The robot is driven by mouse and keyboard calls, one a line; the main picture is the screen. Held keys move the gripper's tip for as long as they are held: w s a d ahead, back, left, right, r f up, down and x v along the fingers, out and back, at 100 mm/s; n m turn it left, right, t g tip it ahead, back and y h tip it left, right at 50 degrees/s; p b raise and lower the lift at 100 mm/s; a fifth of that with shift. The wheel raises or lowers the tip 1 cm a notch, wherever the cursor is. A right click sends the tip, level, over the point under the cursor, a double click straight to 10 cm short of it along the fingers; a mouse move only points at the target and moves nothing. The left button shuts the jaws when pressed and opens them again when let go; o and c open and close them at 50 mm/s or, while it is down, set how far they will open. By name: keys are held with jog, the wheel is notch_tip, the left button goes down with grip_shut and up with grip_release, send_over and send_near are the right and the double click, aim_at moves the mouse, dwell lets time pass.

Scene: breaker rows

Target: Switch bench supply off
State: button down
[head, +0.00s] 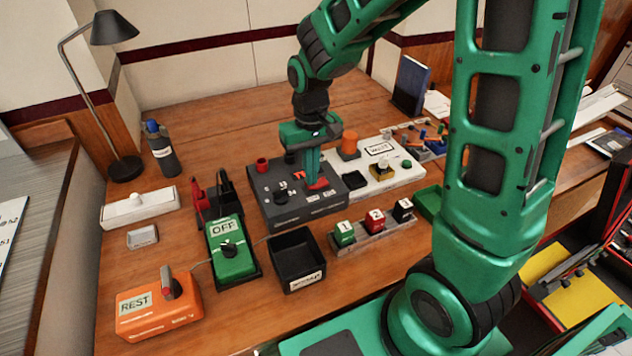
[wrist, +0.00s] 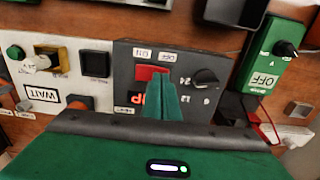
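The bench supply is a dark grey box (head: 275,210) in the middle of the bench, also seen in the wrist view (wrist: 190,105). It has a black knob (wrist: 205,78) by the marks 12 and 24, and a lit red display (wrist: 138,98) partly covered by my fingers. Its red rocker switch (wrist: 147,72) has ON and OFF labels beside it, and also shows in the head view (head: 319,184). My gripper (head: 314,183) points down at the rocker with its fingers together and nothing between them. The fingertips (wrist: 163,78) overlap one end of the rocker; I cannot tell whether they touch.
A green OFF box (head: 232,264) and black tray (head: 290,245) stand in front. A white WAIT panel (head: 405,175) stands right of the supply. Numbered blocks (head: 376,222) sit front right. An orange REST box (head: 160,318) and a lamp (head: 115,28) are left.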

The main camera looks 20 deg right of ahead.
jog(key=shift+f, duration=0.25)
notch_tip(320, 180, up, 7)
dwell(1.1)
dwell(0.3)
jog(key=s+d+r+m, duration=0.1)
jog(key=s+d+m, duration=0.2)
jog(key=s+d, duration=0.5)
jog(key=s+d+r+m, duration=0.2)
jog(key=s+d, duration=0.7)
jog(key=s, duration=0.6)
jog(key=shift+s+d+m, duration=0.2)
jog(key=shift+d+m, duration=0.05)
jog(key=shift+m, duration=0.45)
